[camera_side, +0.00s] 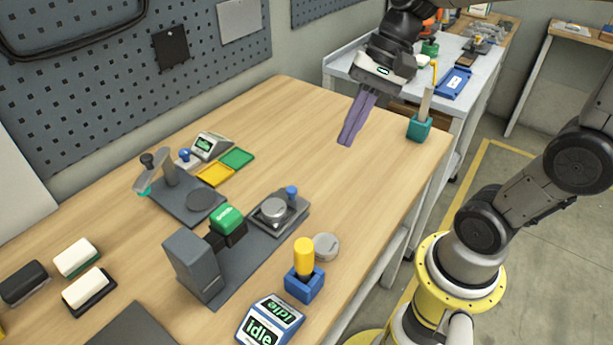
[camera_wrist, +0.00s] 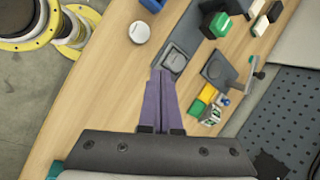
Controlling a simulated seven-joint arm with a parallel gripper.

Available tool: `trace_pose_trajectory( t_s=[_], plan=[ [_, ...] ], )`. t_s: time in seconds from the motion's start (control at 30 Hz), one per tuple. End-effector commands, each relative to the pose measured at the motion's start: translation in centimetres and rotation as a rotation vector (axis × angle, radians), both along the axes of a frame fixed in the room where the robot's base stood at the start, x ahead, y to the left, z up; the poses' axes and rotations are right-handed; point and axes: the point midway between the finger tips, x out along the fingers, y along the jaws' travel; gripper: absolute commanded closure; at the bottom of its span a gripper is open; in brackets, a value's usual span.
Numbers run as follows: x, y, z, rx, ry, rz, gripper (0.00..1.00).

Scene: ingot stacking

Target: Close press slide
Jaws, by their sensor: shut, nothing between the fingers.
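My gripper (camera_side: 346,142) has long purple fingers, shut and empty, held above the table to the right of and beyond the slide. In the wrist view the fingertips (camera_wrist: 162,72) overlap the near end of the slide (camera_wrist: 177,53); the knob is not visible there.
A yellow-handled tool stands in a blue holder (camera_side: 304,285) beside a loose grey disc (camera_side: 326,246). A second grey device (camera_side: 172,191) with a lever stands left. Yellow and green pads (camera_side: 237,158) lie behind. A teal holder (camera_side: 419,128) stands at the right edge. The far tabletop is clear.

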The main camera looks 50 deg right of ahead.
Motion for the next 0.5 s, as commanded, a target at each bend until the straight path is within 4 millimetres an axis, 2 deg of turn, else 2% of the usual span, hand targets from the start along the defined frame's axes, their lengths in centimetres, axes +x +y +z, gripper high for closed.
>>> trace_pose_trajectory(
  t_s=[0.03, 0.1, 0.23, 0.37, 0.5],
  plan=[
    [1.7, -1.0, -0.9, 0.066, 0.070, -0.092, 1.00],
    [3.8, -2.4, -1.9, 0.157, 0.152, -0.210, 1.00],
    [7.1, -5.9, -4.7, 0.311, 0.280, -0.409, 1.00],
    [8.6, -9.6, -8.0, 0.420, 0.364, -0.547, 1.00],
    [8.3, -12.3, -10.8, 0.472, 0.424, -0.633, 1.00]
  ],
)
